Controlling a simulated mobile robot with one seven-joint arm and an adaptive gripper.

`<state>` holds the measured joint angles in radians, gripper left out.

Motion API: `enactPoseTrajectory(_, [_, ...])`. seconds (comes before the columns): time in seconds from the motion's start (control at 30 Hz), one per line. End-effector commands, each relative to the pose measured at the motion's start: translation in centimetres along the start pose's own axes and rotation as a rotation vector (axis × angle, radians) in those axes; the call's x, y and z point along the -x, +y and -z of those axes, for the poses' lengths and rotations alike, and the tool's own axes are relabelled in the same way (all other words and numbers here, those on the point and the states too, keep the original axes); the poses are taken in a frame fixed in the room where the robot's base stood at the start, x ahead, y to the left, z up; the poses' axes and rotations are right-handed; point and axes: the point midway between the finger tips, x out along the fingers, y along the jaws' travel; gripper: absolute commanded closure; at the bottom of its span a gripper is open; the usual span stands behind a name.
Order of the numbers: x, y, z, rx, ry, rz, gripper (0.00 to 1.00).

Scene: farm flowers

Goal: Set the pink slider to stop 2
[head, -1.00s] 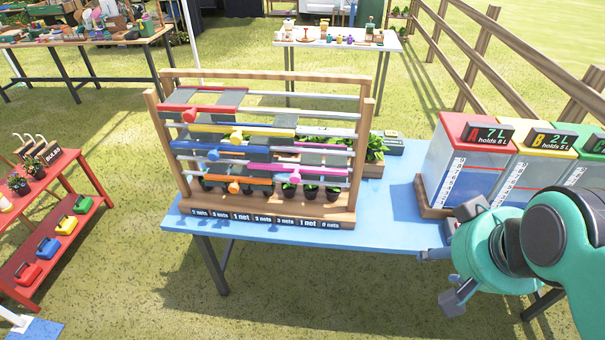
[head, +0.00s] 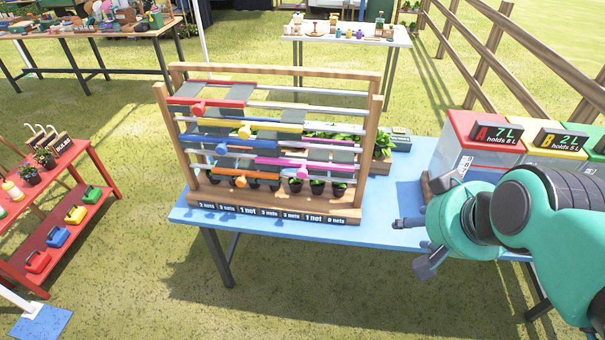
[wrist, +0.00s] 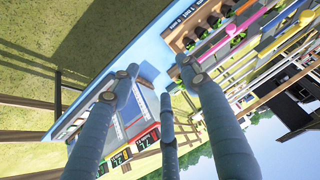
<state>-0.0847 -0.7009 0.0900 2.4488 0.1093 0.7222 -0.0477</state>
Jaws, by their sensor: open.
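The pink slider (head: 282,162) is a pink bar with a knob on a low rail of the wooden rack (head: 163,120), toward the right half, below the blue slider. The rack stands upright on the blue table (head: 400,185).
Red, orange, yellow and blue sliders share the rack, with potted plants and a row of net labels (head: 265,212) at its base. Bins with displays (head: 495,132) stand at the table's right. A red shelf (head: 75,215) is at left. The table between rack and gripper is clear.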

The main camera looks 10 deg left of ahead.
Motion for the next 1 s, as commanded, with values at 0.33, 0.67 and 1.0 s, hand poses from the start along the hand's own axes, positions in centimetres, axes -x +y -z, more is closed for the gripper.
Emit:
enactPoseTrajectory(0.33, [-7.3,-10.9,9.3,0.019,0.182,0.190,0.54])
enactPoseTrajectory(0.67, [-14.6,-19.1,13.5,-0.023,0.345,0.218,0.54])
enactPoseTrajectory(1.0, [-21.7,-23.5,12.0,-0.040,0.487,0.077,0.54])
